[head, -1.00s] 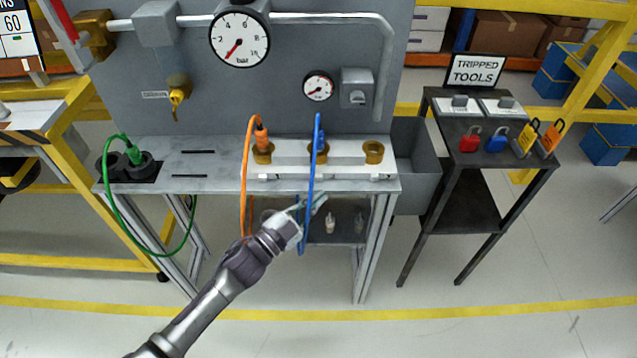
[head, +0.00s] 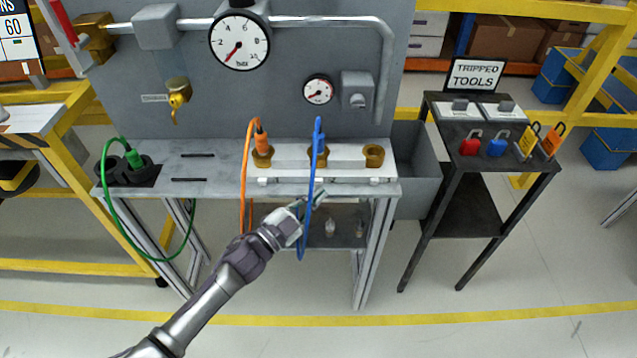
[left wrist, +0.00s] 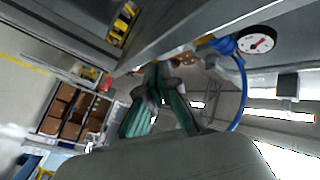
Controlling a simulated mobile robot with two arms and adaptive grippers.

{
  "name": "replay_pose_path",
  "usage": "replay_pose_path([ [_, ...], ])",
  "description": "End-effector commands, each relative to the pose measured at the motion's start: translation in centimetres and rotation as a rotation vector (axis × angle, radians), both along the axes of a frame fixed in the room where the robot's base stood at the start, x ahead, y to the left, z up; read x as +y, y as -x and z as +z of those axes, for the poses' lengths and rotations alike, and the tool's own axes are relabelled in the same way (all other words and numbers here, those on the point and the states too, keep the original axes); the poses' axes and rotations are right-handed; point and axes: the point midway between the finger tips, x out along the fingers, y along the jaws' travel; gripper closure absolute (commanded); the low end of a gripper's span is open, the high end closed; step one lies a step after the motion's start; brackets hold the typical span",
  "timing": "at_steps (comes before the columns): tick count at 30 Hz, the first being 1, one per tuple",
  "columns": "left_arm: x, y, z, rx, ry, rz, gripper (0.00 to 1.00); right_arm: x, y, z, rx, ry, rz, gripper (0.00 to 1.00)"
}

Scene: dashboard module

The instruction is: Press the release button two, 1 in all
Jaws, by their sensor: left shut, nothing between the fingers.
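A pale manifold block (head: 345,160) on the bench carries three brass couplings. An orange hose (head: 245,175) is plugged into the left coupling (head: 263,156). A blue hose (head: 312,185) is plugged into the middle coupling (head: 318,157) and hangs down in front; it also shows in the left wrist view (left wrist: 240,85). The right coupling (head: 374,156) is empty. No release button can be made out clearly; the block's lower front is partly behind the hose. My left gripper (head: 318,195) is shut and empty, just below the bench's front edge, beside the blue hose. Its green fingers (left wrist: 158,85) show in the left wrist view.
A green cable (head: 110,205) loops from a socket at the bench's left end. A grey bin (head: 415,170) hangs at the right end. A dark stand (head: 490,170) with coloured padlocks is further right. The floor in front is clear.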

Motion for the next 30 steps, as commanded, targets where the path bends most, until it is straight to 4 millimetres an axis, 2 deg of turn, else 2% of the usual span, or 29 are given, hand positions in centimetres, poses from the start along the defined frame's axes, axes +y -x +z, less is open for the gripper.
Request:
replay_pose_path([
  [20,0.02,-0.02,-0.02,0.0,0.0,0.0,1.0,0.1,-0.06,-0.01,-0.001,-0.001,0.0,1.0],
  [30,0.02,-0.88,-0.05,0.0,-0.001,0.001,1.0,0.08,-0.07,-0.27,-0.001,-0.001,0.0,1.0],
])
